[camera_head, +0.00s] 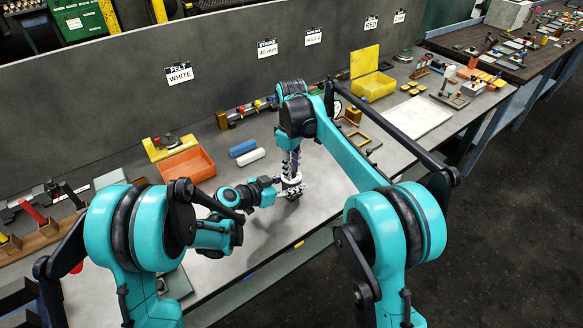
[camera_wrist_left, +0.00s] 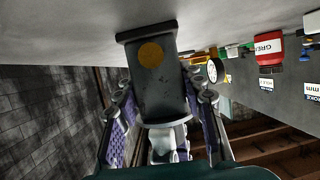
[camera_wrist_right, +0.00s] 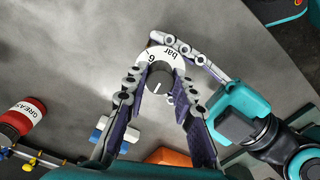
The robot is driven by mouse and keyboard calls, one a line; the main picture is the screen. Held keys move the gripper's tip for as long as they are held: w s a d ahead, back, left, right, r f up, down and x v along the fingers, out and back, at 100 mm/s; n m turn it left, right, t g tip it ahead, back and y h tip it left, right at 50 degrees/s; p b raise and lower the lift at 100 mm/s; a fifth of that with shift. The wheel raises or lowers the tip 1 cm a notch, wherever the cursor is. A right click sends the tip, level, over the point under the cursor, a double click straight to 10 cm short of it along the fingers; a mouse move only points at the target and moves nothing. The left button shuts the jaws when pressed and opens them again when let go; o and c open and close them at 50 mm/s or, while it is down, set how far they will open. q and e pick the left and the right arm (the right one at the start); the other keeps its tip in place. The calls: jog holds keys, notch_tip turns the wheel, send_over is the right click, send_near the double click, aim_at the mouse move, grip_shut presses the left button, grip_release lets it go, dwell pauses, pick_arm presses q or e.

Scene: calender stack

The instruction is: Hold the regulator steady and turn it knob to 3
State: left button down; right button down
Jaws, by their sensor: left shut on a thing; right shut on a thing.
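The regulator (camera_wrist_left: 152,85) is a dark body with a round orange-yellow mark in the left wrist view. My left gripper (camera_wrist_left: 157,105) is shut on it, one finger on each side. In the right wrist view its white dial ring (camera_wrist_right: 153,58) shows "6" and "bar"; other markings are hidden. The grey knob (camera_wrist_right: 157,88) with a white line sits between the fingers of my right gripper (camera_wrist_right: 160,78), which is shut on it from above. In the head view both grippers meet at the regulator (camera_head: 292,184), mostly hidden there, over the bench.
An orange bin (camera_head: 187,165), a blue roll (camera_head: 242,148) and a white roll (camera_head: 250,157) lie to the left. A yellow bin (camera_head: 373,85) and a white sheet (camera_head: 416,117) are to the right. Bare bench (camera_head: 325,180) surrounds the regulator; its front edge is near.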

dwell(0.5)
jog(key=c, duration=1.2)
grip_release()
notch_tip(320, 180, up, 12)
pick_arm(q)
jog(key=c, duration=0.9)
grip_release()
jog(key=shift+o, duration=0.2)
